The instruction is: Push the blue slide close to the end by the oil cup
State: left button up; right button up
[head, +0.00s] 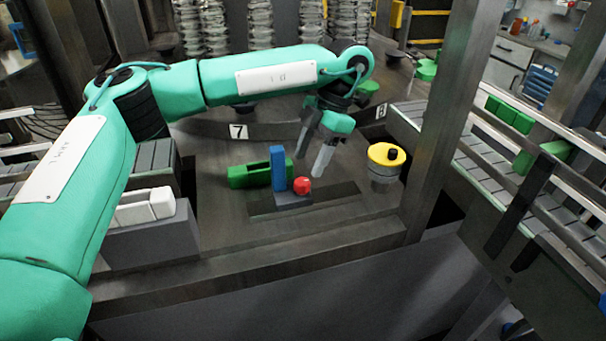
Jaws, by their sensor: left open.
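The blue slide (278,168) stands upright at a dark slot (335,195) in the machine top, left of the slot's middle. A red ball knob (302,186) sits beside it on the right, above a small grey block (292,201). The oil cup (386,156), with a yellow lid and black knob, stands beyond the slot's right end. My left gripper (313,158) is open and empty, its fingers pointing down, just right of the blue slide and above and behind the red knob. I cannot tell whether it touches anything. My right gripper is out of view.
A green block (248,176) lies left of the blue slide. White blocks (147,206) sit on a grey stand at left. A steel post (445,120) rises right of the oil cup, with a conveyor of green blocks (509,114) beyond. The slot's right part is clear.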

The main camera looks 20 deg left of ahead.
aim_at(302, 181)
pick_arm(q)
jog(key=shift+x, duration=2.45)
jog(key=shift+d, duration=0.1)
jog(key=c, duration=1)
